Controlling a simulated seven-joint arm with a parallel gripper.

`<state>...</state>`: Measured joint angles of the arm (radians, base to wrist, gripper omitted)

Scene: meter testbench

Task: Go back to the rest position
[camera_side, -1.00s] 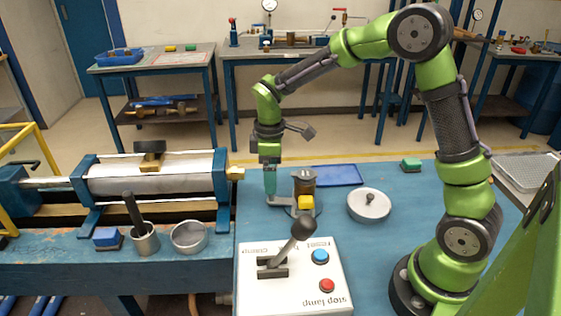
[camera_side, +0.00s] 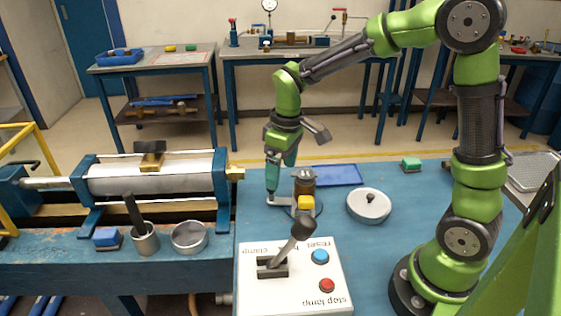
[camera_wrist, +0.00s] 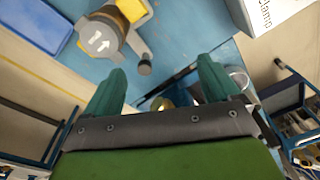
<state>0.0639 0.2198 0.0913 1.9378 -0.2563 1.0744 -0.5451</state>
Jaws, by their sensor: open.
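My gripper (camera_side: 280,174) has teal fingers and is tilted in the side view, just left of the brown meter (camera_side: 304,184) on the blue bench. In the wrist view the two fingers (camera_wrist: 160,76) stand wide apart with nothing between them. The meter has a yellow block (camera_side: 306,202) at its front and a grey arm with a small round end at its left. In the wrist view the meter's top (camera_wrist: 101,40) with white arrows shows beyond the left finger.
A white control box (camera_side: 300,290) with a lever, blue and red buttons stands in front. A round lidded pan (camera_side: 369,206) and a blue tray (camera_side: 335,175) lie to the right and behind. A steel cylinder rig (camera_side: 150,182) is at left. Bare bench lies right of the pan.

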